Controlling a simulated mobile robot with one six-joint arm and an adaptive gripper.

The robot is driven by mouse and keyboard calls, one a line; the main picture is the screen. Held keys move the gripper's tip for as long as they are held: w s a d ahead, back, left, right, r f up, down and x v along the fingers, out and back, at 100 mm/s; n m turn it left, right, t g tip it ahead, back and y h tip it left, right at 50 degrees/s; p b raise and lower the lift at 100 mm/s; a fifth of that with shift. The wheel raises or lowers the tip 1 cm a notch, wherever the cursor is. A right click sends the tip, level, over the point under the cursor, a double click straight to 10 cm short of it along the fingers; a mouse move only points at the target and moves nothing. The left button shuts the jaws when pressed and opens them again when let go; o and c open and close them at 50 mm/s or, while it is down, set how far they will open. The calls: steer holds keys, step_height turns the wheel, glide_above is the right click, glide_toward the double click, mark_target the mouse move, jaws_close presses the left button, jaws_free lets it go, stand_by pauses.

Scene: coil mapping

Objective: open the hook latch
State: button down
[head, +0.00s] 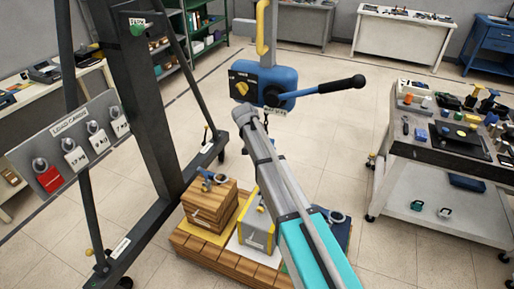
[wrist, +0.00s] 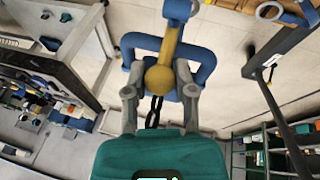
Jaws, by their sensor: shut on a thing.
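A blue lever hoist (head: 277,82) hangs from a yellow bar at the top middle of the head view. In the wrist view my gripper (wrist: 160,82) has one grey finger on each side of a yellow tapered piece with a round end (wrist: 159,78), seemingly the hook latch. A blue rounded frame (wrist: 203,62), seemingly the hook, surrounds it. I cannot tell whether the latch is swung open.
A dark chain (wrist: 154,110) hangs near the fingers. Below stand a wooden crate (head: 208,207) and a grey-yellow box (head: 256,222) on a wooden pallet. A dark frame with a load-cards board (head: 75,140) stands left. A tool cart (head: 450,150) stands right. Open floor lies between.

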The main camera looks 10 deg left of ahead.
steer(key=shift+w, duration=0.1)
steer(key=shift+c, duration=2.1)
jaws_free()
steer(key=shift+s, duration=0.2)
